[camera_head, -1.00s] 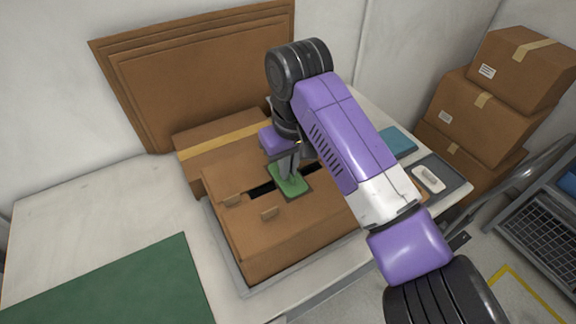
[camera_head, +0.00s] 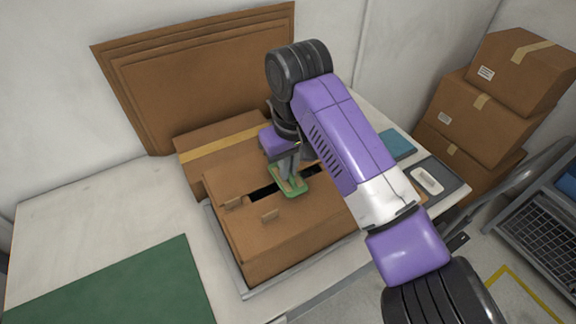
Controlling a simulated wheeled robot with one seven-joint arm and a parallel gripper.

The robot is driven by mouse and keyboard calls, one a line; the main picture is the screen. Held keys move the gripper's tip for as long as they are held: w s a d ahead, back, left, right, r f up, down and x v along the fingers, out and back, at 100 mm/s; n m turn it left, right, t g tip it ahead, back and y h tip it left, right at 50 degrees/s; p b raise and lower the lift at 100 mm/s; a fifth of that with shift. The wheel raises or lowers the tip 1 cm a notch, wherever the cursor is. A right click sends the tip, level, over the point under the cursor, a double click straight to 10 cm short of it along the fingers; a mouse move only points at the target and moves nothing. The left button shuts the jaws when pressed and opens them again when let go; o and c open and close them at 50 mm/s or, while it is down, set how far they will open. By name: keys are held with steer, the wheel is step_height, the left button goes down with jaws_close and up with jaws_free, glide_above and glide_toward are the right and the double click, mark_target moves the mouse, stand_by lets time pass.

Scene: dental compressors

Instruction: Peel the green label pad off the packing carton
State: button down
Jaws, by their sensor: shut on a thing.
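The packing carton (camera_head: 245,238) stands on the bench, a brown box with a dark slot across its top and small raised tabs beside it. The green label pad (camera_head: 292,193) is at the carton's top, over the right part of the slot. My gripper (camera_head: 287,174) points down from above and is shut on the green label pad. The fingers hide part of the pad. I cannot tell whether its underside is fully clear of the carton.
A taped box (camera_head: 235,138) lies behind the carton, and flat cardboard sheets (camera_head: 205,75) lean on the wall. A green mat (camera_head: 120,285) is at front left. A grey tray with a white item (camera_head: 427,180) is at right.

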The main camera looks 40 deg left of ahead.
steer(key=shift+r+p, duration=1.1)
steer(key=shift+p, duration=0.15)
stand_by(1.0)
step_height(320, 180, up, 6)
steer(key=p, duration=0.6)
steer(key=shift+f, duration=0.1)
stand_by(0.3)
